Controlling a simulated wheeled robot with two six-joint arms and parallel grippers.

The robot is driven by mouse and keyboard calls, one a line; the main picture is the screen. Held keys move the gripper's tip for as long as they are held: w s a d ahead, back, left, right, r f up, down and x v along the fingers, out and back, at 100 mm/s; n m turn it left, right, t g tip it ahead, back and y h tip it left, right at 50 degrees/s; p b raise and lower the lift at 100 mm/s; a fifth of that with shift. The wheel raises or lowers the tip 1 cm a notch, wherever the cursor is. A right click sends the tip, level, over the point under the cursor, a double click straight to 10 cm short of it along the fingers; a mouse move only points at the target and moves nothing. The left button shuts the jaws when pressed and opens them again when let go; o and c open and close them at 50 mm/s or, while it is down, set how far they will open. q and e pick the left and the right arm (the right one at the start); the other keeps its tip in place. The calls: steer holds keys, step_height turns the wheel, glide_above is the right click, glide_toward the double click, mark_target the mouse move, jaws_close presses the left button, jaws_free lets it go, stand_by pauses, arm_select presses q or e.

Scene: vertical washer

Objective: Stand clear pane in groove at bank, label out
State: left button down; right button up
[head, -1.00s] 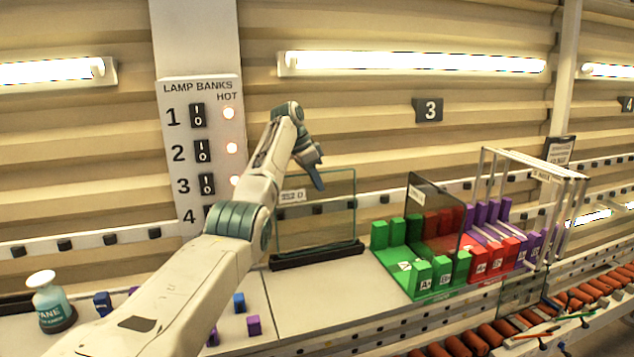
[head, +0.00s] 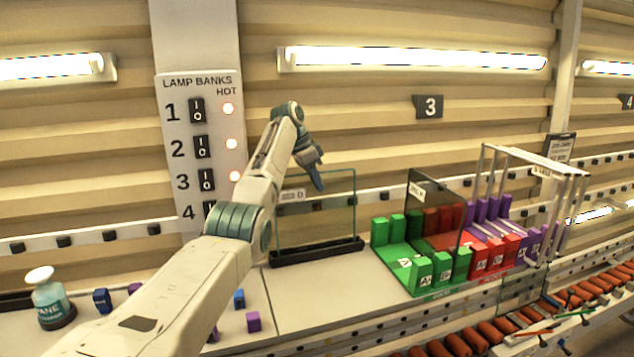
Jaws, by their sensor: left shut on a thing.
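A clear pane (head: 335,222) with a greenish edge stands upright over a dark grooved base (head: 317,252) on the bench. A pale label (head: 291,195) shows at its upper left. My left gripper (head: 318,181) is at the pane's top edge, shut on it. The pane's lower edge meets the dark base; I cannot tell how deep it sits in the groove. My right gripper is not in view.
A dark tinted pane (head: 434,215) stands among green blocks (head: 420,270) and red blocks (head: 480,262) to the right. A white frame (head: 535,165) is beyond. A bottle (head: 50,300) and small blue and purple blocks are at left.

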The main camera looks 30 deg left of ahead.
arm_select(q)
steer(key=shift+f, duration=0.15)
steer(key=shift+f+b, duration=0.4)
stand_by(0.6)
steer(key=c, duration=1.5)
jaws_free()
steer(key=shift+s+d+r, duration=0.1)
steer(key=shift+s, duration=0.05)
steer(key=shift+a+r+b, duration=0.2)
steer(key=shift+r+b, duration=0.1)
steer(key=shift+b, duration=0.15)
steer(key=b+v, duration=0.1)
steer(key=v, duration=0.4)
steer(key=shift+s+d+r+b, duration=0.1)
steer(key=shift+s+r+b, duration=0.1)
steer(key=shift+b, duration=0.15)
steer(key=shift+s+r, duration=0.15)
steer(key=shift+r, duration=0.35)
steer(key=shift+a+r, duration=0.15)
steer(key=shift+a, duration=0.1)
